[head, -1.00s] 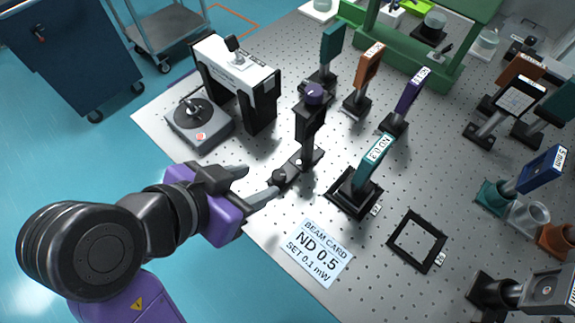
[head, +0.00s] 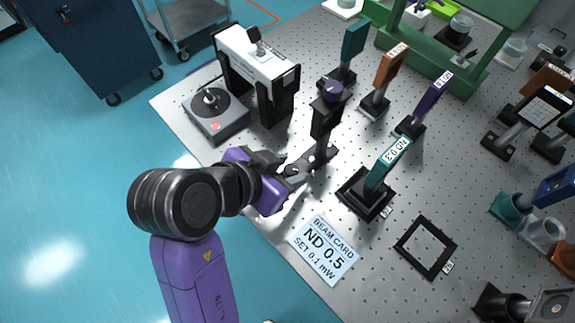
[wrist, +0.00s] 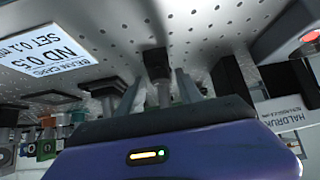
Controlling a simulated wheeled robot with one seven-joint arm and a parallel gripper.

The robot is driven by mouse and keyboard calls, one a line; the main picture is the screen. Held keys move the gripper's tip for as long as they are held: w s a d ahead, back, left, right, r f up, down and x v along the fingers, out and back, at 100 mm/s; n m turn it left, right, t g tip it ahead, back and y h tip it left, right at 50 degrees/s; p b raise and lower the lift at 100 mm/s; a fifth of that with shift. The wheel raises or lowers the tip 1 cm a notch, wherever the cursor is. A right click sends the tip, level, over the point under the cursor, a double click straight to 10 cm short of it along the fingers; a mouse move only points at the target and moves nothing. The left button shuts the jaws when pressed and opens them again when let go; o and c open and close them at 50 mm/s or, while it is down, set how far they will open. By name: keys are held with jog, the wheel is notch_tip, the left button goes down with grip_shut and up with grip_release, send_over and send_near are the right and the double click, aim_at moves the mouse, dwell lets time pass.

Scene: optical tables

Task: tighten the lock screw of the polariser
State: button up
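A black post mount with a purple knob on top (head: 326,112), which I take for the polariser, stands upright near the table's left edge. Its flat dark foot (head: 322,156) reaches toward my gripper. I cannot make out a separate lock screw. My gripper (head: 293,176) is low at the near end of this foot, its fingers spread apart. In the wrist view the two grey fingers of my gripper (wrist: 160,90) stand apart, with a black block (wrist: 156,63) and a grey rod between or just beyond them. Whether they touch anything I cannot tell.
A teal ND 0.3 filter (head: 383,164) on a black base stands to the right. A beam card (head: 324,249) lies in front. A white-and-black instrument (head: 257,68) and a grey round-topped device (head: 215,112) stand behind left. An empty black frame (head: 426,247) lies right.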

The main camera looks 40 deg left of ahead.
grip_shut()
jog(key=shift+n+y, duration=0.3)
jog(key=shift+w+d+r+n+y+p, duration=0.1)
jog(key=shift+d+n+y+p, duration=0.05)
jog(key=shift+n+y+p, duration=0.4)
jog(key=shift+w+d+r+n+y+p, duration=0.15)
jog(key=shift+n+y+p, duration=0.15)
jog(key=shift+n, duration=0.35)
jog(key=n+g+y+p, duration=0.1)
jog(key=n+y+p, duration=0.1)
jog(key=shift+s+d+n, duration=0.1)
jog(key=shift+n, duration=0.3)
jog(key=n+g+y+p, duration=0.1)
jog(key=n+y+p, duration=0.1)
jog(key=n+p, duration=0.1)
jog(key=shift+n+g+y+p, duration=0.45)
jog(key=shift+n+g+p, duration=0.3)
jog(key=shift+p, duration=0.2)
jog(key=shift+f+n, duration=0.15)
jog(key=shift+n, duration=0.1)
